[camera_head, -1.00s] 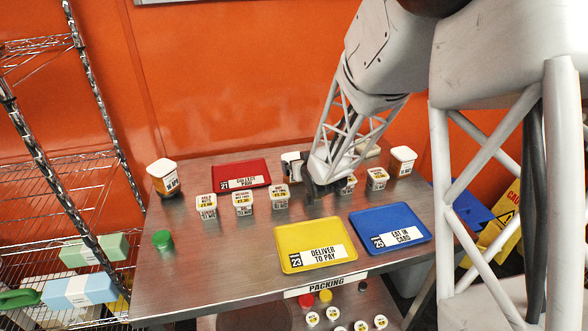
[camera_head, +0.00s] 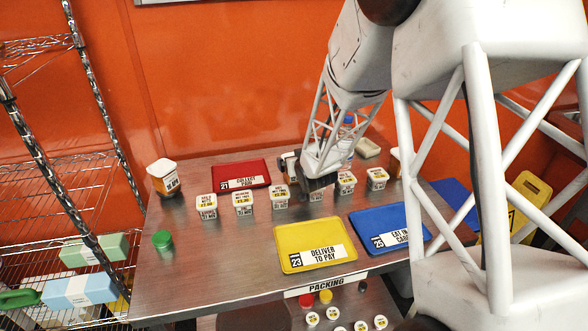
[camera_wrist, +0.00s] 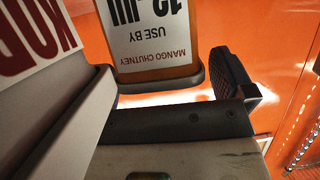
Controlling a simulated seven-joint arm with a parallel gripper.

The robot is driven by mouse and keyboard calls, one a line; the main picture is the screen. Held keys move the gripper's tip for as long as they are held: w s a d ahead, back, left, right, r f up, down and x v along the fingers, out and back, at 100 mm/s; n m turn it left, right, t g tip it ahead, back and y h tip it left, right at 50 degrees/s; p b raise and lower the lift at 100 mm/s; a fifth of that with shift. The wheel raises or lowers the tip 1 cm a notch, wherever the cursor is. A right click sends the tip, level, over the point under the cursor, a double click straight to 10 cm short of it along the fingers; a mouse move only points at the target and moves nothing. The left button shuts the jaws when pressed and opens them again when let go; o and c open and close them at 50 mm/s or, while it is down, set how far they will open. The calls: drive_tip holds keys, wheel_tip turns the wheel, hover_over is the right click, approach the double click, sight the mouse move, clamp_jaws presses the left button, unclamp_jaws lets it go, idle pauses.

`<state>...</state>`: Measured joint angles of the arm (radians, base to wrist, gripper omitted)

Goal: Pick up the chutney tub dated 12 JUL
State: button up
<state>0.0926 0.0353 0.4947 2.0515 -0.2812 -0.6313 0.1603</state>
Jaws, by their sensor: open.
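The chutney tub (camera_wrist: 157,35) shows close up in the wrist view, cut off at the top. Its upside-down white label reads "12 JUL", "USE BY" and "MANGO CHUTNEY", with orange contents around it. My gripper (camera_head: 303,178) is open. In the wrist view its dark palm bar lies below the tub and a ridged black finger stands to the right, with a gap to the tub. The left finger is not clear there.
A row of small white labelled tubs (camera_head: 243,203) stands in front of my gripper. Trays are red (camera_head: 256,168), yellow (camera_head: 290,256) and blue (camera_head: 372,217). A white panel with red letters (camera_wrist: 35,40) fills the wrist view's left.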

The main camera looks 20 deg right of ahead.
idle(0.5)
drive_tip(key=c, duration=1)
drive_tip(key=shift+o, duration=0.2)
drive_tip(key=shift+r, duration=0.2)
drive_tip(key=shift+s+r, duration=0.15)
drive_tip(key=shift+r, duration=0.3)
wheel_tip(320, 180, up, 10)
drive_tip(key=s, duration=1.9)
drive_tip(key=shift+s+r, duration=0.15)
drive_tip(key=shift+s, duration=0.2)
